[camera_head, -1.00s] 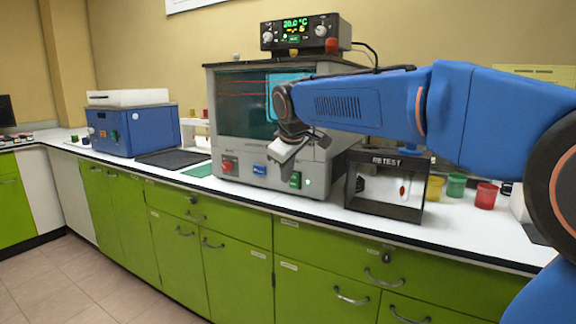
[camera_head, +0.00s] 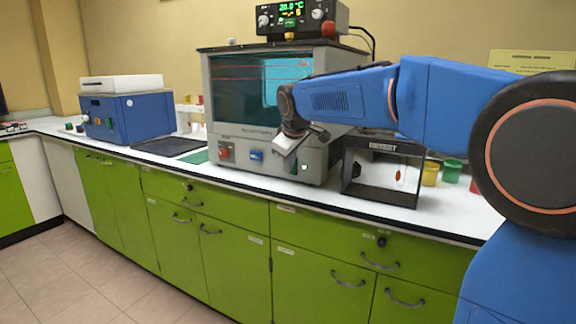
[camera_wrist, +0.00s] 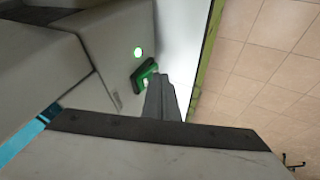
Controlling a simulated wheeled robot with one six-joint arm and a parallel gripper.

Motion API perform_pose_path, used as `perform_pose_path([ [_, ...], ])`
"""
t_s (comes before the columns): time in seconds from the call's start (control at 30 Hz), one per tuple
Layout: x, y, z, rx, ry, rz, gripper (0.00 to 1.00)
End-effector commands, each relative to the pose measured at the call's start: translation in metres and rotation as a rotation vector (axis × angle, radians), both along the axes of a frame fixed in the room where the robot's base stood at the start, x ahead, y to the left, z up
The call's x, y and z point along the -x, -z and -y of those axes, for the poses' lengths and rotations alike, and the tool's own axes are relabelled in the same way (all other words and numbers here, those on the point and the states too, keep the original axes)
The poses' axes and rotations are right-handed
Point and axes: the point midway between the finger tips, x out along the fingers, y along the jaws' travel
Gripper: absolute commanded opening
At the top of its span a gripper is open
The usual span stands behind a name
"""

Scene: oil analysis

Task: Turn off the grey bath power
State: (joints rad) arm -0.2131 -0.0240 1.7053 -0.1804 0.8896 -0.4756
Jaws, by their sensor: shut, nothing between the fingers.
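The grey bath (camera_head: 207,95) is a boxy unit with a dark glass window, on the white counter. My gripper (camera_head: 282,146) is shut and empty, just in front of the panel near the switch. In the wrist view its fingertips (camera_wrist: 160,78) overlap the switch's edge; I cannot tell whether they touch it.
A control box (camera_head: 303,20) with a lit green readout sits on the bath. A black-framed retest box (camera_head: 382,192) stands close at the right, with coloured jars behind. A blue device (camera_head: 128,118) and a dark mat (camera_head: 168,146) are at the left.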

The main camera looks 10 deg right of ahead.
Motion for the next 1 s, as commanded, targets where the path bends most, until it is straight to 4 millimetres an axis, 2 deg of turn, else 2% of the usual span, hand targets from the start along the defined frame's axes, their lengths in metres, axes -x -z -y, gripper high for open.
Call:
perform_pose_path([
  [0.43, -0.002, 0.001, 0.002, 0.033, 0.002, 0.037, 0.0],
  [1.0, -0.002, -0.015, 0.003, 0.033, 0.002, 0.039, 0.0],
])
